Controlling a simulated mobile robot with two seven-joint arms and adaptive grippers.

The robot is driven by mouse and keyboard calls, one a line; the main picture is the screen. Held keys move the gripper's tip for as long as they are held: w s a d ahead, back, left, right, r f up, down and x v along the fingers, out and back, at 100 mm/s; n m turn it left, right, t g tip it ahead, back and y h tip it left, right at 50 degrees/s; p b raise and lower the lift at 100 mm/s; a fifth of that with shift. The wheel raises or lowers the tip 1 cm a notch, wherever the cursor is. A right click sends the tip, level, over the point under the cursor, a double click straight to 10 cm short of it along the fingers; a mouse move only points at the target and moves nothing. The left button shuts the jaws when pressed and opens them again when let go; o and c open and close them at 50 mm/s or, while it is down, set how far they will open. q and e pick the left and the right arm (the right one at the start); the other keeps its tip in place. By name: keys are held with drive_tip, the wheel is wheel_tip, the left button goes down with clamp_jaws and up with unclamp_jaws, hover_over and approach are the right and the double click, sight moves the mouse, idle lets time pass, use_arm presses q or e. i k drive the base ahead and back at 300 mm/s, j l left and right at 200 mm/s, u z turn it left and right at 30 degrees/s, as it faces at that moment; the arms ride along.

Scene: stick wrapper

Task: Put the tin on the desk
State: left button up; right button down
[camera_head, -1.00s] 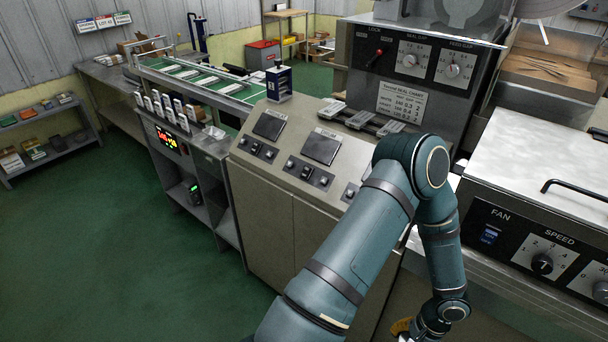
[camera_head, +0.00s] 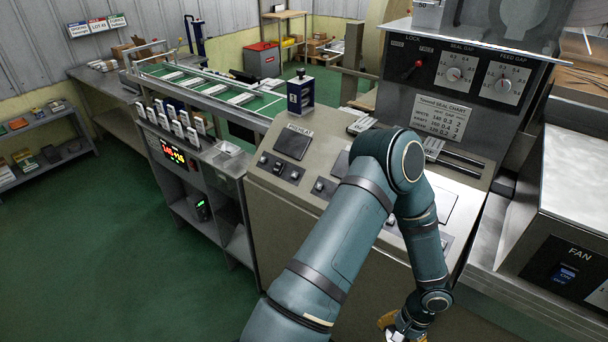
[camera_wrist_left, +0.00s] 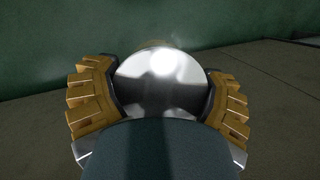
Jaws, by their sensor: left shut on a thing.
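My left arm comes in from the bottom of the head view and bends down. Its gripper (camera_head: 400,332) is partly cut off at the bottom edge. In the left wrist view my left gripper (camera_wrist_left: 160,88) is shut on a shiny silver round thing, apparently the tin (camera_wrist_left: 158,72), with tan ridged fingers on both sides. The lower part of the tin is hidden. A grey bench (camera_head: 95,72) runs along the wall at the back left; I cannot tell whether it is the desk. My right gripper is not in view.
A control panel cabinet (camera_head: 262,200) stands just beyond my arm. A machine with dials (camera_head: 470,75) and a fan unit (camera_head: 565,270) are at the right. A low shelf (camera_head: 45,150) stands at the left. The green floor (camera_head: 120,250) at the lower left is clear.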

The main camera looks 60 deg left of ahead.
sight(324, 120)
drive_tip(key=k+j+u, duration=0.1)
drive_tip(key=j, duration=0.7)
drive_tip(key=j+u, duration=0.1)
drive_tip(key=j, duration=0.75)
drive_tip(key=k, duration=0.05)
